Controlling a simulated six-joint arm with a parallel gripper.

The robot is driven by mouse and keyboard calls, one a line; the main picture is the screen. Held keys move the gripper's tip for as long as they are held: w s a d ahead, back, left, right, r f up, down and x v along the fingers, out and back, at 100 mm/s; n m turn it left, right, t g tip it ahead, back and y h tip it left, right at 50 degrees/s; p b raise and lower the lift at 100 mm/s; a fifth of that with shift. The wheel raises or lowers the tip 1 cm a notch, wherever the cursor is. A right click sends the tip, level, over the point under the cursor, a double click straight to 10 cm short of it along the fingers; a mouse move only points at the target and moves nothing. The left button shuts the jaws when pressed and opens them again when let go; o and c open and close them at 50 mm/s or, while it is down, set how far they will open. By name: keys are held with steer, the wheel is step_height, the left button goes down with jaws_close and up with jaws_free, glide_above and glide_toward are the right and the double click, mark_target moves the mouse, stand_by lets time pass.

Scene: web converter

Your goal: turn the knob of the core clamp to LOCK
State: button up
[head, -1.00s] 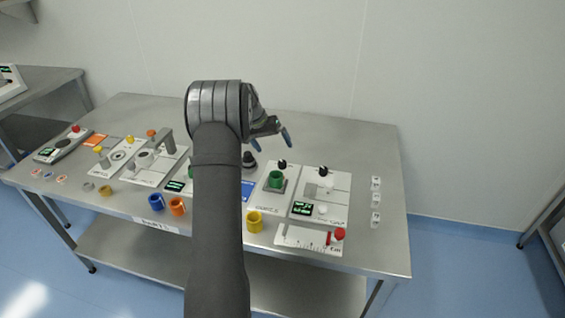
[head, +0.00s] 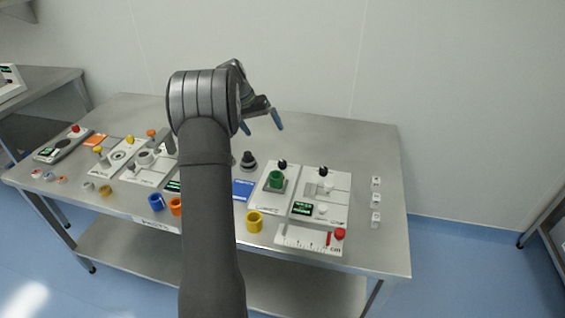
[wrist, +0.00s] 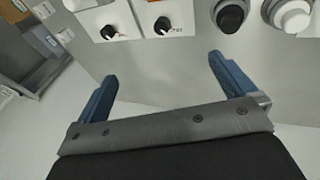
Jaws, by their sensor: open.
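Two white panels at the right of the table each carry a black knob with a pale pointer mark. One knob (head: 282,164) is behind a green ring (head: 276,179); the other (head: 323,171) is on the panel to its right. Both knobs show in the wrist view, one at the centre (wrist: 162,25) and one to its left (wrist: 108,31). Their lettering is too small to read, so I cannot tell which belongs to the core clamp. My gripper (head: 262,124) is open and empty above the table's back part, apart from both knobs; its two blue fingers (wrist: 162,68) point toward the panels.
A dark round knob-like part (head: 248,160) stands left of the panels; it shows in the wrist view (wrist: 231,16) beside a white one (wrist: 295,18). The table's back strip is clear.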

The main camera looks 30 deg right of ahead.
steer(key=shift+v, duration=0.8)
